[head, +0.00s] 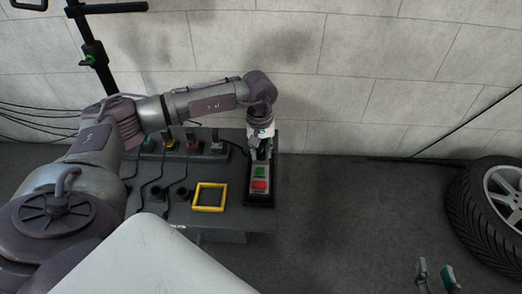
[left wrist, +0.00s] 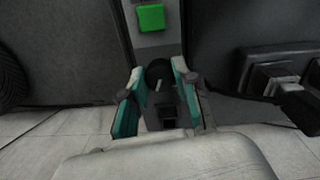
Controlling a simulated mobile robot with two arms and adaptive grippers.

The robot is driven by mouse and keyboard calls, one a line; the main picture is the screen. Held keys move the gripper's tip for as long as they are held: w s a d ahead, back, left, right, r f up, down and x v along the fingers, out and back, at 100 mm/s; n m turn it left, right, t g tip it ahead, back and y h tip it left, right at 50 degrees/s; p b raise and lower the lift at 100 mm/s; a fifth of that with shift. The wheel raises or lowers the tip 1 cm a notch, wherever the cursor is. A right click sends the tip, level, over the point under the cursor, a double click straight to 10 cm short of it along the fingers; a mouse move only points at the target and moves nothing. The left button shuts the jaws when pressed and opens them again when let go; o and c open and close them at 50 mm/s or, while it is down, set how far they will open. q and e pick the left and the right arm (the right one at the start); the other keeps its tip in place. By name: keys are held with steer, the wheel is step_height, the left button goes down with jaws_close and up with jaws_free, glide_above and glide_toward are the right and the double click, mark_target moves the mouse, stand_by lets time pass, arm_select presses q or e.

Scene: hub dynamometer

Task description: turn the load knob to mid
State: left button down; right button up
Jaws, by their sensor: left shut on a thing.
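The load knob (left wrist: 155,72) is a dark round knob with a pale pointer mark, on a grey control box (left wrist: 148,48) in the left wrist view. The pointer lies nearly along the box, tilted slightly. My left gripper (left wrist: 158,70) has its teal-sided fingers on either side of the knob and is shut on it. In the head view my left gripper (head: 261,152) is at the far end of the control box and hides the knob. My right gripper (head: 437,274) is at the bottom right of the head view, fingers apart and empty.
The box carries a green button (head: 260,171) and a red button (head: 260,184). Left of it on the dark bench (head: 230,222) are a yellow square frame (head: 210,209) and several cabled connectors. A wheel (head: 490,205) stands at the right. Floor between is clear.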

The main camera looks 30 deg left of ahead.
mark_target(260, 152)
arm_select(q)
steer(key=c, duration=0.8)
jaws_free()
steer(key=shift+c, duration=0.2)
steer(key=shift+r, duration=0.1)
step_height(260, 152, up, 12)
steer(key=shift+s+a, duration=0.1)
